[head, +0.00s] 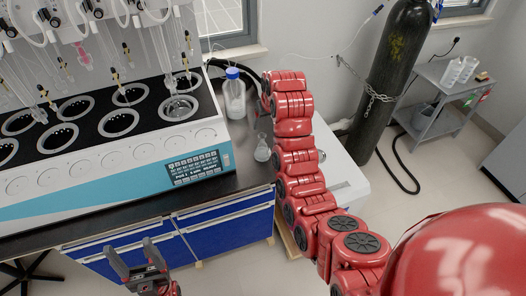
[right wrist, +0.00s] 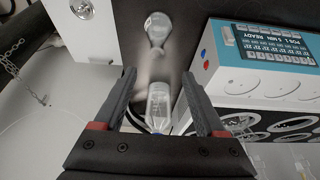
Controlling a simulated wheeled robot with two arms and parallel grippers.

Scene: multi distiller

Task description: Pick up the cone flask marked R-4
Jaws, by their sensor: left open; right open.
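A small clear cone flask (head: 262,152) stands on the dark bench top, right of the distiller's front corner. In the right wrist view a clear flask (right wrist: 158,30) stands beyond my fingertips, apart from them. No R-4 mark is readable. My right gripper (right wrist: 158,76) is open and empty, pointing toward the bench. In the head view the red right arm hides most of it. A clear bottle with a blue cap (head: 234,94) appears between the fingers in the right wrist view (right wrist: 158,106); contact cannot be told. My left gripper (head: 137,262) is open and empty, low in front of the blue drawers.
The white and blue distiller (head: 130,160) with round wells and hanging glassware fills the left of the bench. A white box (head: 342,180) stands right of the bench. A chained dark gas cylinder (head: 388,85) and a grey cart (head: 440,82) stand behind at right.

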